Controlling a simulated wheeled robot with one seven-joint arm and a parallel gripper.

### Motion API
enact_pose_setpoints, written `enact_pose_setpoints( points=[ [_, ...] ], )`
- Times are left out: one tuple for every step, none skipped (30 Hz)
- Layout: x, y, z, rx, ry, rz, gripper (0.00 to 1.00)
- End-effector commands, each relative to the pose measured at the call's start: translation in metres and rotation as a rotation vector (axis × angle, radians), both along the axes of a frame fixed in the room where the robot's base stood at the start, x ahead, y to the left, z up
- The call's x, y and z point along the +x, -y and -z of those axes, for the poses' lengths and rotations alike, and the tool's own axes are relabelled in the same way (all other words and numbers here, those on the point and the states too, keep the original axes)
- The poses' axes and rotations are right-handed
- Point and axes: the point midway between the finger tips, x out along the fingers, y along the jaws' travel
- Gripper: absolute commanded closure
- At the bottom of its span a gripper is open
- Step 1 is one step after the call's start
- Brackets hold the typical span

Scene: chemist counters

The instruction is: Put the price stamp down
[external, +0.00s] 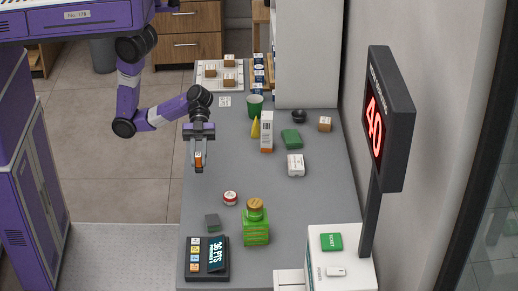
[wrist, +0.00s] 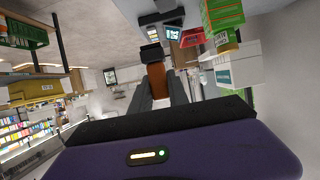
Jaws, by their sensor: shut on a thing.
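My gripper (external: 199,158) is shut on a small orange-brown thing, which I take to be the price stamp (external: 198,161). In the wrist view, the price stamp (wrist: 156,76) has a brown body and a dark block at its far end, between the two grey fingers of my gripper (wrist: 158,92). In the external view my gripper points down over the left side of the grey counter (external: 217,145). The stamp appears to be held above the counter; the exact gap is hard to tell.
A white box (external: 295,165) and green box (external: 291,139) lie right. Counter around the gripper looks clear.

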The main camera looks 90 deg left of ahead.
Motion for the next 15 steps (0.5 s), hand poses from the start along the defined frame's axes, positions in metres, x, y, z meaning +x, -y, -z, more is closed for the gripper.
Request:
enact_pose_setpoints(
  points=[
    [-0.001, 0.0, 0.013, 0.001, -0.007, 0.0, 1.0],
    [-0.001, 0.0, 0.021, 0.001, -0.008, 0.0, 1.0],
    [-0.001, 0.0, 0.03, 0.001, -0.006, 0.0, 1.0],
    [-0.001, 0.0, 0.037, 0.001, -0.005, 0.0, 1.0],
    [-0.001, 0.0, 0.045, 0.001, -0.006, 0.0, 1.0],
    [0.0, 0.0, 0.054, 0.001, -0.006, 0.0, 1.0],
    [-0.001, 0.0, 0.061, 0.001, -0.005, -0.001, 1.0],
    [0.0, 0.0, 0.068, 0.001, -0.005, -0.001, 1.0],
    [0.0, 0.0, 0.076, 0.0, -0.004, -0.001, 1.0],
    [0.0, 0.0, 0.082, 0.0, -0.004, -0.001, 1.0],
    [0.0, 0.0, 0.087, 0.0, -0.003, -0.001, 1.0],
    [0.0, 0.0, 0.093, 0.0, -0.002, 0.0, 1.0],
    [0.0, 0.0, 0.096, -0.001, -0.001, 0.001, 1.0],
    [0.0, 0.001, 0.099, -0.001, 0.0, 0.0, 1.0],
    [0.0, 0.001, 0.102, -0.002, 0.0, 0.0, 1.0]
  ],
)
